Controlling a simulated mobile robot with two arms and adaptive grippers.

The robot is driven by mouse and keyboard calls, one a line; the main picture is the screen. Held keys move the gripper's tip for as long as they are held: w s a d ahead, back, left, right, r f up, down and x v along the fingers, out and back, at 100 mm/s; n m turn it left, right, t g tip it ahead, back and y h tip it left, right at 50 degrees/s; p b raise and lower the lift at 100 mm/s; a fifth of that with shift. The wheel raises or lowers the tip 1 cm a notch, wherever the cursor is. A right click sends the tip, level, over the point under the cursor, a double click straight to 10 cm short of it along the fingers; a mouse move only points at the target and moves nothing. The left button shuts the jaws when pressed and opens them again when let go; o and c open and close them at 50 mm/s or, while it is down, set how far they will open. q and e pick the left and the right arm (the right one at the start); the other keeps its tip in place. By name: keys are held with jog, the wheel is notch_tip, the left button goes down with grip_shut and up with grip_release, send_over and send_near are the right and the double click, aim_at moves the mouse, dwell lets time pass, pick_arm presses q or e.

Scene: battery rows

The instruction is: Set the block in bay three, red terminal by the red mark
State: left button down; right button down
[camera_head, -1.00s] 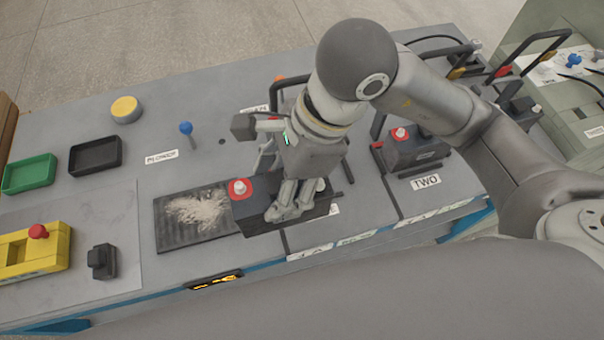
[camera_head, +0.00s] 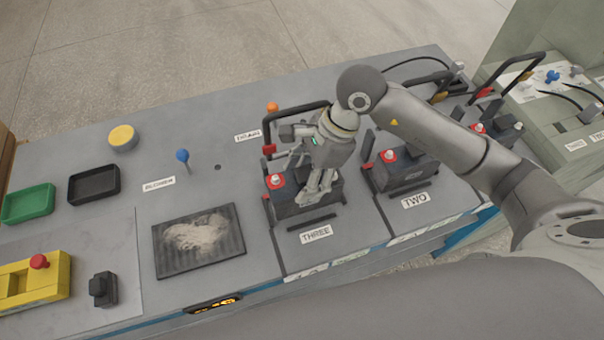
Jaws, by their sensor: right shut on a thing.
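The dark block (camera_head: 291,207) is at bay three, behind the label THREE (camera_head: 317,235). Its red terminal (camera_head: 276,181) is at its left end, next to a red mark (camera_head: 266,197) at the bay's left side. My right gripper (camera_head: 318,194) is shut on the block from above and hides its right part and the other terminal. The block looks level, low between the bay's edges; I cannot tell whether it rests fully on the bay floor. My left gripper is not in view.
A black cable handle with a red clip (camera_head: 269,149) stands behind bay three. Another block (camera_head: 408,176) sits in bay two at right. A dusty dark mat (camera_head: 165,262) lies to the left. A blue knob (camera_head: 182,156) and trays are farther left.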

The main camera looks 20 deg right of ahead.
jog(key=shift+w+d+f+p, duration=0.15)
jog(key=shift+f+p, duration=0.2)
jog(key=shift+f, duration=0.25)
jog(key=shift+w+d+f+p, duration=0.1)
jog(key=shift+f+p, duration=0.2)
jog(key=shift+f, duration=0.75)
jog(key=shift+a, duration=0.1)
jog(key=shift+f, duration=0.15)
jog(key=c, duration=0.7)
grip_release()
jog(key=shift+s+f, duration=0.1)
jog(key=shift+c, duration=0.2)
